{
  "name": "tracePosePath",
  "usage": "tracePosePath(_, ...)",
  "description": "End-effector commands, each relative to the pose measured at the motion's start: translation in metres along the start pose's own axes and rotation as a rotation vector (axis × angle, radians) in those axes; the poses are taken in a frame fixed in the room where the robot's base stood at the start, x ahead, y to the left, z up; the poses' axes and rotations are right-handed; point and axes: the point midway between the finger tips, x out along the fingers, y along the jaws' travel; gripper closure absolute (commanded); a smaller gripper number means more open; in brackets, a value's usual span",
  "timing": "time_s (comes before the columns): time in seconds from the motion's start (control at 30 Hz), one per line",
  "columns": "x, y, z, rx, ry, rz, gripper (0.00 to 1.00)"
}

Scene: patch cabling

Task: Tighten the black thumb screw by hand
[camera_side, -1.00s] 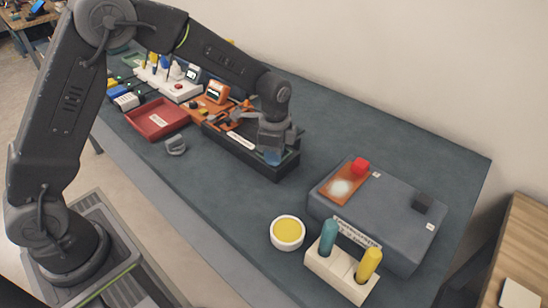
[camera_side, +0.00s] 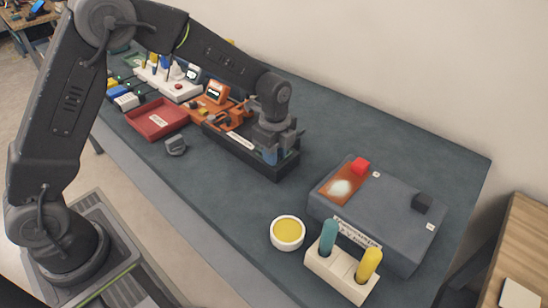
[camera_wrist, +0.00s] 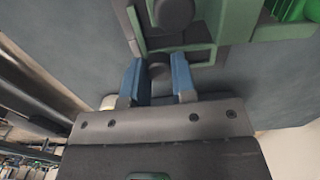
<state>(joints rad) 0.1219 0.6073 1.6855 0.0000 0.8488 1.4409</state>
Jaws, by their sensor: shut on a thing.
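In the wrist view, my gripper (camera_wrist: 158,86) has its two blue-tipped fingers on either side of a small dark round knob (camera_wrist: 159,70), which looks like the black thumb screw. It is shut on it. The knob sits beside a green bracket (camera_wrist: 197,55). In the side view, my gripper (camera_side: 272,157) points down at the near right end of a long black tray-like fixture (camera_side: 232,146) with a pale label. The screw itself is hidden there behind the fingers and wrist.
A larger dark round part (camera_wrist: 174,13) sits just beyond the knob. Orange parts (camera_side: 215,95) and a red tray (camera_side: 157,120) lie left of my gripper. A grey box (camera_side: 395,220), a yellow-filled bowl (camera_side: 287,233) and a white holder (camera_side: 340,272) stand to the right.

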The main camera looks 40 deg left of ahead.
Motion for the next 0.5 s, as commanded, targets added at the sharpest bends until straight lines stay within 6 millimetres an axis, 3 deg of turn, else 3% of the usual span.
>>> tracePosePath(0.17,0.0003,-0.0002,0.0003,0.038,0.0,-0.001,0.96)
tracePosePath(0.5,0.0007,-0.0002,0.0001,0.414,0.0,0.0,0.96)
